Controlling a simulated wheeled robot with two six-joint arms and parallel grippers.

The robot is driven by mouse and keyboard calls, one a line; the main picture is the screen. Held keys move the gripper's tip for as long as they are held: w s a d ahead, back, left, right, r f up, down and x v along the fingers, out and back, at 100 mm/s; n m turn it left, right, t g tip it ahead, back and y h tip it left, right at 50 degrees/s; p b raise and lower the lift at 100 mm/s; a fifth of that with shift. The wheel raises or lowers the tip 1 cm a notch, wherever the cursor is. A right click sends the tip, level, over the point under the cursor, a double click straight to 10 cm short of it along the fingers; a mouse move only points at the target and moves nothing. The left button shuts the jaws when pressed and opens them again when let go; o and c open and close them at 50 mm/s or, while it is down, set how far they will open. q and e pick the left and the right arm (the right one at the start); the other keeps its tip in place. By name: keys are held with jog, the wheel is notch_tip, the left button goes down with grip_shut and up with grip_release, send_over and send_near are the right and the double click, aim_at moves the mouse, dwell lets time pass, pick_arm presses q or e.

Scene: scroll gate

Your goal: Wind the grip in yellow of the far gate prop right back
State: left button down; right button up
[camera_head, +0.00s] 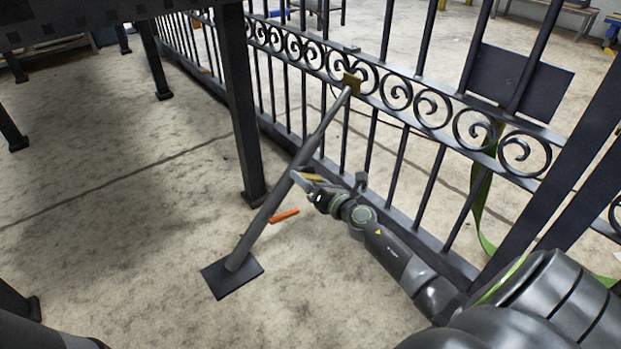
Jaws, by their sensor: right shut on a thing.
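The gate prop (273,200) is a grey tube that leans from a dark square foot plate on the floor up to a brass-coloured bracket (351,85) on the gate's scroll band. A yellow grip (313,178) shows partly at the middle of the prop, at my right gripper's fingers. My right gripper (304,178) is shut on this yellow grip, and its fingers hide much of it. My left gripper is not in view.
The dark iron gate (410,105) with scrollwork runs behind the prop and my right arm. A dark table leg (238,110) stands close to the left of the prop. A green strap (480,205) hangs from the gate at right.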

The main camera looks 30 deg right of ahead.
jog(key=m+p, duration=0.1)
jog(key=m, duration=0.4)
jog(key=shift+m, duration=0.3)
jog(key=m+p, duration=0.1)
jog(key=m, duration=0.2)
jog(key=shift+m, duration=0.4)
jog(key=shift+m+p, duration=0.35)
jog(key=shift+m, duration=0.45)
jog(key=o, duration=1)
